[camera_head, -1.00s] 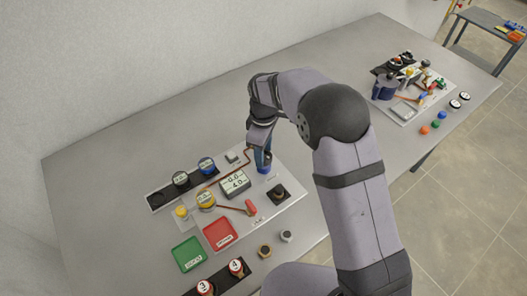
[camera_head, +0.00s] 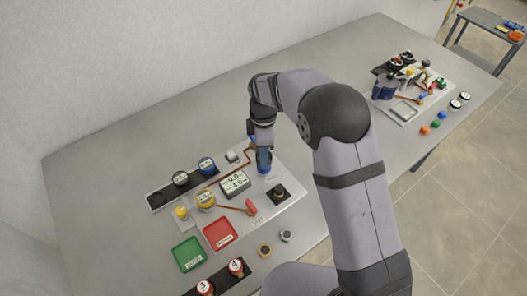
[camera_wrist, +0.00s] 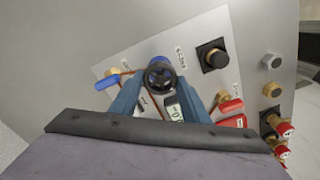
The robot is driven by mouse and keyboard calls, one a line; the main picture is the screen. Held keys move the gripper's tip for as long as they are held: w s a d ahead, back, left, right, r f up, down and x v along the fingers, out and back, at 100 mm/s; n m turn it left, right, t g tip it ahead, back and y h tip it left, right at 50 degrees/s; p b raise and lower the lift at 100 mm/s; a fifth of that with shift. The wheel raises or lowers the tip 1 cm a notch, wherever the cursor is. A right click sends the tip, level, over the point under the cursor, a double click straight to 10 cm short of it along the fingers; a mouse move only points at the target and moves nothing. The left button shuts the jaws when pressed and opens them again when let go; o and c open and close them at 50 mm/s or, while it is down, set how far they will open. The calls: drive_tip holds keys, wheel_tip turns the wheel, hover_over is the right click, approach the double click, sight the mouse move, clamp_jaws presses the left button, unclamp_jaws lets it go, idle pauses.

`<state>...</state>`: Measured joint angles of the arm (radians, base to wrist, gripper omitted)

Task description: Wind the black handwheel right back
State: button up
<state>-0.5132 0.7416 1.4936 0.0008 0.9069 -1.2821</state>
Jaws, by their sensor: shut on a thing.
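I cannot tell how far the wheel is wound.
A black square fitting (camera_head: 278,193) stands close beside my gripper on the grey panel (camera_head: 290,207). A display box (camera_head: 235,182) and a red-handled lever (camera_head: 250,207) are near. Green (camera_head: 188,254) and red (camera_head: 220,233) trays lie in front.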

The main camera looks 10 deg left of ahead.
drive_tip(key=shift+w+a+r, duration=0.1)
drive_tip(key=shift+r, duration=0.05)
drive_tip(key=o, duration=1)
drive_tip(key=shift+o, duration=0.3)
drive_tip(key=shift+r+b, duration=1.15)
drive_tip(key=shift+r, duration=2.5)
